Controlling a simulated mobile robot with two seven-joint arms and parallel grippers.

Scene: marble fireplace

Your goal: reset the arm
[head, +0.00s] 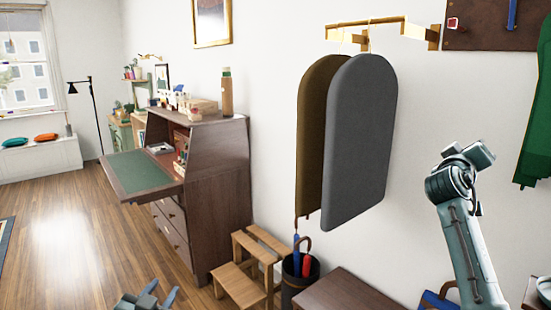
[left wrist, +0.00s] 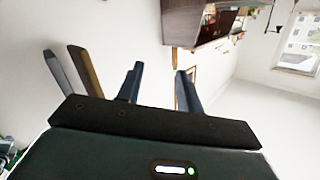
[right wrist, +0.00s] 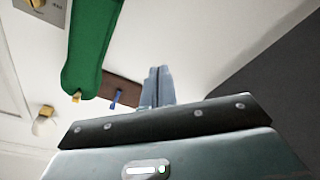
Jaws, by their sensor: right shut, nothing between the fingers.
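My left gripper (head: 147,297) shows at the bottom edge of the head view, with its two fingers apart. In the left wrist view the left gripper (left wrist: 158,85) is open, with nothing between its fingers. My right arm rises at the right of the head view, in front of the white wall. In the right wrist view the right gripper (right wrist: 157,85) has its fingers pressed together and holds nothing.
A grey padded board (head: 360,140) and a brown one (head: 312,135) hang from a brass rack (head: 385,25). Below stand an umbrella stand (head: 290,288), a wooden step stool (head: 235,285) and a brown bench (head: 345,292). A desk (head: 215,150) stands left; green cloth (head: 537,125) hangs right.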

